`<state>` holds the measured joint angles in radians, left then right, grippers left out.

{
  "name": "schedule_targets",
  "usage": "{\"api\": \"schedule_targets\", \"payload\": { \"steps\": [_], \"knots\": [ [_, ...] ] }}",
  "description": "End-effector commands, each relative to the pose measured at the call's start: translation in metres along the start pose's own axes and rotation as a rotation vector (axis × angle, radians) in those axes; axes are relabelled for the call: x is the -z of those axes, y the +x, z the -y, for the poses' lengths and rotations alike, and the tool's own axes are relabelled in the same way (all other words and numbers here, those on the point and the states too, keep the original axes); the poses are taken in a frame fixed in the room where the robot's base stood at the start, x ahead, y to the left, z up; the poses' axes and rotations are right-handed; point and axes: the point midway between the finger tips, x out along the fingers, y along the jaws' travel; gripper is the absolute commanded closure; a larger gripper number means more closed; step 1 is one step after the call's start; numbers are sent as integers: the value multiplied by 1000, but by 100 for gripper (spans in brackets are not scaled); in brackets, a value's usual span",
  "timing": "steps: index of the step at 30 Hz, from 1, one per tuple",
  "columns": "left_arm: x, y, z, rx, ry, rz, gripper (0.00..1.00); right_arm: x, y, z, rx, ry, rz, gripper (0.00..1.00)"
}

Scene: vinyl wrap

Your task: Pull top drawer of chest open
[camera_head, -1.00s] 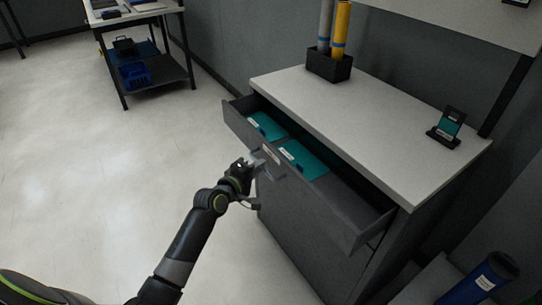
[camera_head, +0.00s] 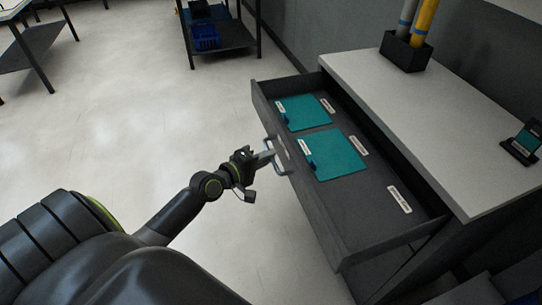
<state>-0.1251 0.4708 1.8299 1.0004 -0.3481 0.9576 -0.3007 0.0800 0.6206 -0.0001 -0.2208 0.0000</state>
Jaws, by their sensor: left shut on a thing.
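The top drawer (camera_head: 368,203) of the grey chest (camera_head: 455,130) stands well open, with its inside floor showing. Two teal items (camera_head: 303,112) lie in it, and white labels are on the drawer floor. The drawer's metal handle (camera_head: 283,158) is on the middle of its front. My left gripper (camera_head: 264,158) reaches the handle from the left and is shut on it. My right gripper is not in view.
A black holder (camera_head: 404,52) with rolled tubes and a small stand (camera_head: 523,142) sit on the white chest top. A shelf table with a blue basket (camera_head: 206,37) stands at the back. The floor left of the drawer is clear.

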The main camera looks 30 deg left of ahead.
Motion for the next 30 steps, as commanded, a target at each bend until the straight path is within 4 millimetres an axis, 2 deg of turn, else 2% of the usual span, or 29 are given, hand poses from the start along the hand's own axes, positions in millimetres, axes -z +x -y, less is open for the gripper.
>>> {"api": "schedule_targets", "payload": {
  "steps": [6, 7, 12, 23, 26, 30],
  "knots": [
    [0, 0, 1, 1, 0, 0, 100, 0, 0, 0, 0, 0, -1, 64],
    [0, 0, 0, 1, 0, 0, 88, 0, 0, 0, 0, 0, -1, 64],
    [0, 0, 0, 1, 0, 0, 68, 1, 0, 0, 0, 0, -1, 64],
    [0, -5, 0, 1, 1, -1, 68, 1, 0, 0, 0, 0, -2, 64],
    [0, -16, 1, 2, 3, -1, 68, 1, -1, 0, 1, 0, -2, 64],
    [0, -42, 1, 4, 4, 0, 68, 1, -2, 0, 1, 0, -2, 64]
  ]
}}
